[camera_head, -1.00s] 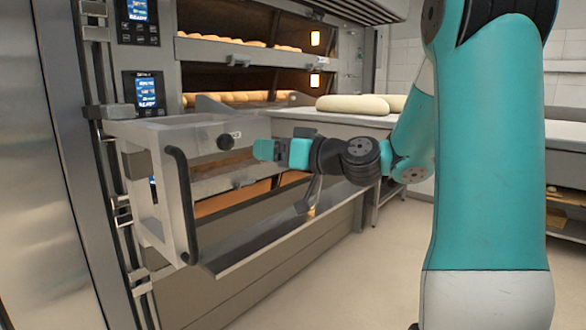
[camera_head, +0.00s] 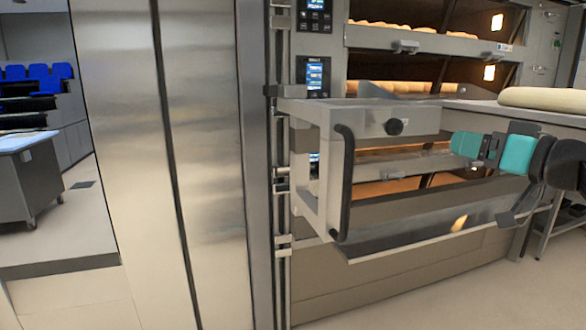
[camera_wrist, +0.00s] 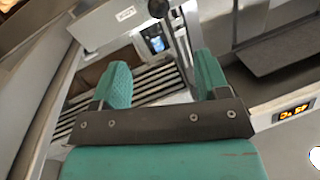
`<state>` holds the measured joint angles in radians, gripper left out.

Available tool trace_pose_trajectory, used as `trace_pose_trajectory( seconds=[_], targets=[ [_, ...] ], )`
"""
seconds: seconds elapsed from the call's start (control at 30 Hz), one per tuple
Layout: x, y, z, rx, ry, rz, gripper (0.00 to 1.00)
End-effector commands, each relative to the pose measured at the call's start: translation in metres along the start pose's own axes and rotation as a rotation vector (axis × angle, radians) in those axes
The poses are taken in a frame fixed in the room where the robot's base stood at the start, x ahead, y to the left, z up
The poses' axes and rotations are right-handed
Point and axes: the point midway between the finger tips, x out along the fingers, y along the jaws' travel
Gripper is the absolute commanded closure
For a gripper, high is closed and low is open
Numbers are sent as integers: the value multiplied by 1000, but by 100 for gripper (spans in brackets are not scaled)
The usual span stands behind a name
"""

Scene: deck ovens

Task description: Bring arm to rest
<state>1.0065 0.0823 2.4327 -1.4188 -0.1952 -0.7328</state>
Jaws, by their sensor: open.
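My gripper (camera_head: 476,146) is at the right in the head view, in front of the deck oven, level with a metal frame unit. In the wrist view its two teal fingers (camera_wrist: 160,85) stand apart with nothing between them. My arm's end links run off the right edge of the head view.
The deck oven's lit decks hold several loaves (camera_head: 420,87). A counter at the right carries a long pale dough piece (camera_head: 545,98). A tall steel cabinet (camera_head: 205,160) stands left of the oven. Open floor (camera_head: 70,225) and blue seats (camera_head: 38,72) show at far left.

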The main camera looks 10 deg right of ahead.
Motion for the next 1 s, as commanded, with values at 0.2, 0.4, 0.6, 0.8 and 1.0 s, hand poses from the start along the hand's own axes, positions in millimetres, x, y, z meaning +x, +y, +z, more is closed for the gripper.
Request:
trace_pose_trajectory(
  seconds=[0.2, 0.4, 0.6, 0.8, 1.0],
  targets=[
    [29, -73, 46, 28, -240, -186, 31],
    [18, -182, 126, 30, -703, -395, 31],
    [-40, -246, 180, -43, -1121, -437, 31],
    [-87, -263, 201, -118, -1355, -374, 31],
    [-101, -264, 205, -140, -1417, -340, 31]
  ],
)
